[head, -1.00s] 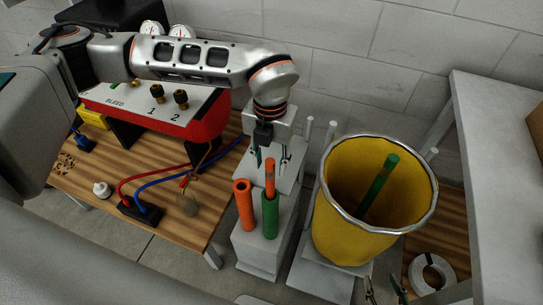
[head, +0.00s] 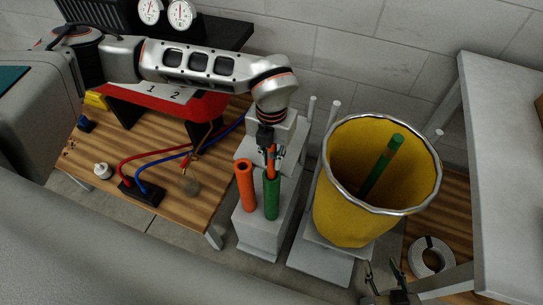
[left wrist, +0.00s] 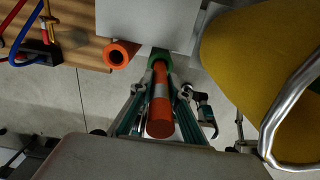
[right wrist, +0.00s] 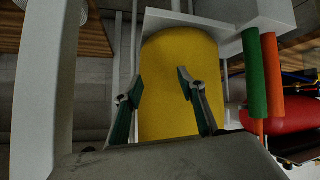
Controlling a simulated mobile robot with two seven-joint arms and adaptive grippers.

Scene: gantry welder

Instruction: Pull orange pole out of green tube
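The orange pole (head: 271,162) with a pale band stands upright in the green tube (head: 271,195); its lower part is hidden inside. My left gripper (head: 272,154) points down over it, with the fingers drawn in against both sides of the pole. In the left wrist view the pole (left wrist: 161,105) runs between the fingers (left wrist: 162,78), its top end close to the palm, and the green tube (left wrist: 159,55) lies beyond. My right gripper (right wrist: 160,75) is open and empty, low before the yellow bin; it also shows in the head view (head: 384,268).
A hollow orange tube (head: 245,185) stands left of the green tube on the grey stand (head: 258,228). The yellow bin (head: 345,215) to the right holds a green rod (head: 381,165). A wooden table (head: 190,215) with hoses is left; a grey shelf (head: 505,170) is far right.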

